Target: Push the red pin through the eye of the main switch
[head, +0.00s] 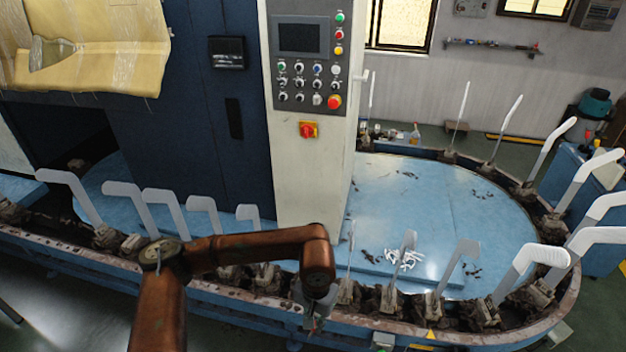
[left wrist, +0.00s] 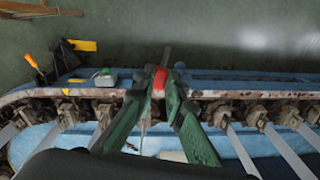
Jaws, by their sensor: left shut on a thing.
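The main switch (head: 308,129) is a red rotary knob on a yellow plate, on the pale cabinet column below the control panel. Its eye is too small to make out. My left gripper (head: 312,322) hangs low at the near rim of the machine, well below the switch and apart from it. In the left wrist view its green fingers (left wrist: 160,82) are shut on the red pin (left wrist: 159,78), whose red part shows between the fingertips. A thin grey rod shows just beyond the fingertips; I cannot tell whether it belongs to the pin. My right gripper is not in view.
Upright sock boards (head: 409,243) stand in clamps along the oval track around the blue table (head: 440,205). The control panel (head: 308,62) is above the switch. A white sock (head: 540,257) covers one board at the right. Open floor (left wrist: 230,35) lies outside the track.

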